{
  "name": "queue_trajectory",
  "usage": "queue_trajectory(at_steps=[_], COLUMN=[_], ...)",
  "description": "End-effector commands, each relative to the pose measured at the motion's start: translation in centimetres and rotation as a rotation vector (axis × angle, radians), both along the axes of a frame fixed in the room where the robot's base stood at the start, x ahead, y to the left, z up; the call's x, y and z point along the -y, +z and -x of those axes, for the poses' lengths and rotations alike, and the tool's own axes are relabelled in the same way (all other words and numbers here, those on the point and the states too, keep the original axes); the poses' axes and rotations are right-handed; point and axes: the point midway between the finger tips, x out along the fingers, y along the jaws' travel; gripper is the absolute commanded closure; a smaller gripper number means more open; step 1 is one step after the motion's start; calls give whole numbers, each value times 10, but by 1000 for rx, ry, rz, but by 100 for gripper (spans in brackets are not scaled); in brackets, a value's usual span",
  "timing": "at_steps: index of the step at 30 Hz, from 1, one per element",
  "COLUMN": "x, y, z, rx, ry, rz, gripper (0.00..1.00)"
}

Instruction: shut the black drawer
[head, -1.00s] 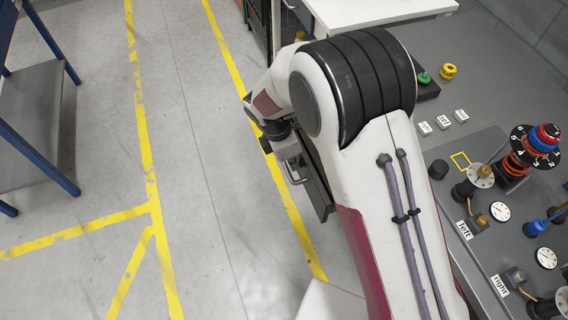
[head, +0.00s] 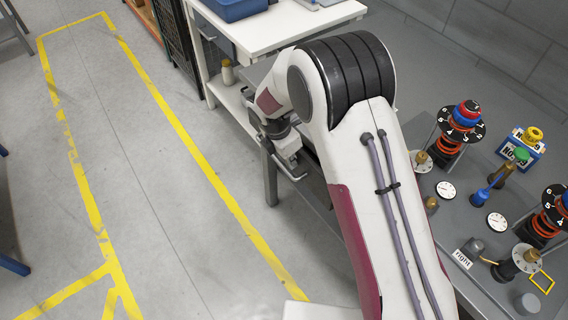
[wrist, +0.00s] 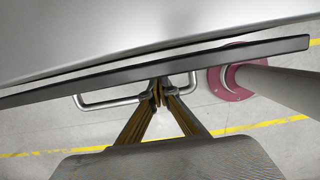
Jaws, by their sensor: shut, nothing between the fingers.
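The black drawer's front (wrist: 215,57) crosses the wrist view as a long dark bar, slightly slanted. A narrow light gap shows between it and the grey worktop (wrist: 130,25). Its silver bar handle (wrist: 92,105) sticks out on my side. My gripper (wrist: 158,92) is shut and empty, with its fingertips within the handle's span, close to the drawer front. I cannot tell whether they touch it. In the head view my arm hides most of the drawer, and the handle (head: 291,174) shows just beside my wrist.
The grey bench (head: 440,235) with dials, knobs and coloured parts lies right of my arm. A white table (head: 285,30) with a blue bin (head: 232,8) stands at the back. A maroon round base with a grey post (wrist: 238,80) is beside the handle. Open floor (head: 140,190) lies left.

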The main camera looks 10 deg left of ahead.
Motion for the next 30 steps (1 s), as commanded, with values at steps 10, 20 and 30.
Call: queue_trajectory(at_steps=[10,20,30], x=[0,-3,-11], y=[0,13,55], z=[0,2,9], rx=[0,2,2], ry=[0,-1,1], rz=[0,0,-2], gripper=[100,100,100])
